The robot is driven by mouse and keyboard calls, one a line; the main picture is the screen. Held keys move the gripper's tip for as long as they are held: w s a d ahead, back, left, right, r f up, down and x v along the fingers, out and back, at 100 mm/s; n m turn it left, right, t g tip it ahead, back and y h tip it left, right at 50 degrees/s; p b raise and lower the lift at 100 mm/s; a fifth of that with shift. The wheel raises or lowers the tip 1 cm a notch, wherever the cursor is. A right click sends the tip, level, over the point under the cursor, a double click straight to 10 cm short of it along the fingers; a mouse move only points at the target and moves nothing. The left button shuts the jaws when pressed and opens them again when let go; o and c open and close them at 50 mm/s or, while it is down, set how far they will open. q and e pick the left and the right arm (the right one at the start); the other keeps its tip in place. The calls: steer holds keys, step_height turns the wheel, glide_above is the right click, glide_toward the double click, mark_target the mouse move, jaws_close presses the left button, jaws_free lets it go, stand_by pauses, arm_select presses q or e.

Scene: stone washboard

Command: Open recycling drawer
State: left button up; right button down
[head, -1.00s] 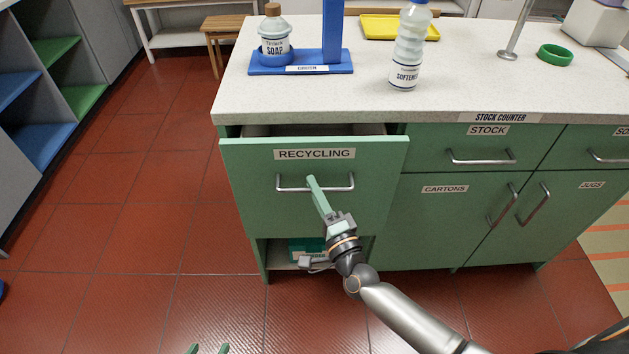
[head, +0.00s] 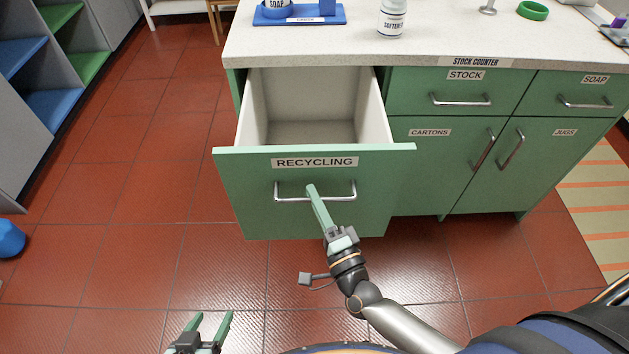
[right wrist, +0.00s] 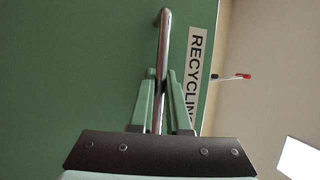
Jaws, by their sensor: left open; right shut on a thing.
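The green recycling drawer (head: 240,195) is pulled well out of the counter, and its pale inside shows and looks empty. Its front carries a RECYCLING label (head: 315,162) and a metal bar handle (head: 290,198). My right gripper (head: 313,190) is shut on the handle near its middle. In the right wrist view the two green fingers (right wrist: 164,100) sit on either side of the bar handle (right wrist: 165,45). My left gripper (head: 208,318) is open and empty, low over the floor in front of the drawer.
The stock counter (head: 420,50) holds a blue stand (head: 300,14), a softener bottle (head: 392,18) and a green ring (head: 533,10). Closed stock drawer (head: 465,75) and cartons door (head: 430,160) are to the right. Tiled floor is clear at left; a blue object (head: 10,238) lies far left.

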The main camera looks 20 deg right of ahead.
arm_select(q)
steer(key=shift+w+r, duration=0.2)
steer(key=shift+r, duration=0.15)
arm_select(e)
steer(key=s, duration=0.1)
steer(key=s+a, duration=0.1)
steer(key=s, duration=0.1)
steer(key=shift+s, duration=0.2)
steer(key=c, duration=0.9)
jaws_free()
arm_select(q)
steer(key=shift+s+f, duration=0.25)
steer(key=shift+s, duration=0.15)
arm_select(e)
steer(key=shift+s, duration=0.1)
